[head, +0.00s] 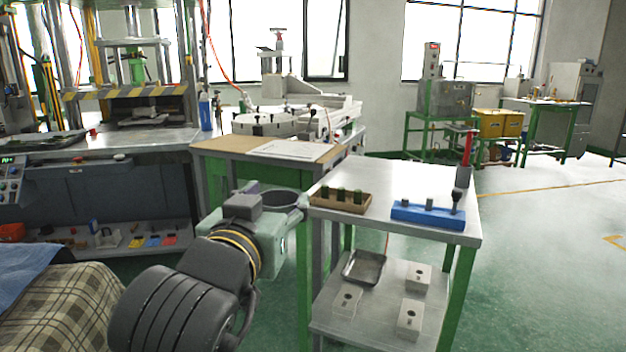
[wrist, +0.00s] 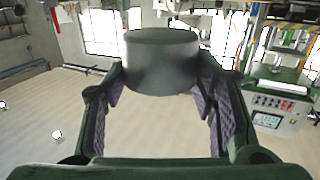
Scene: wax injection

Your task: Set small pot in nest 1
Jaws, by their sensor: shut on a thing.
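The small pot is a dark grey round vessel (wrist: 162,62), held between the fingers of my gripper (wrist: 162,85) in the wrist view. In the head view my gripper (head: 280,207) is left of the metal cart, and the dark round rim of the pot (head: 282,192) shows at its end. The gripper is shut on the pot and holds it in the air, clear of the cart top. The fingers are mostly hidden in the head view. I cannot tell which place is nest 1; no label for it is readable.
The metal cart (head: 405,177) carries a brown tray (head: 325,204) with several dark cylinders, a blue holder (head: 420,217) and a red-topped tool in a grey cup (head: 463,176). Behind stand a wooden-topped table (head: 228,148), a round white machine (head: 262,124) and a press (head: 135,90).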

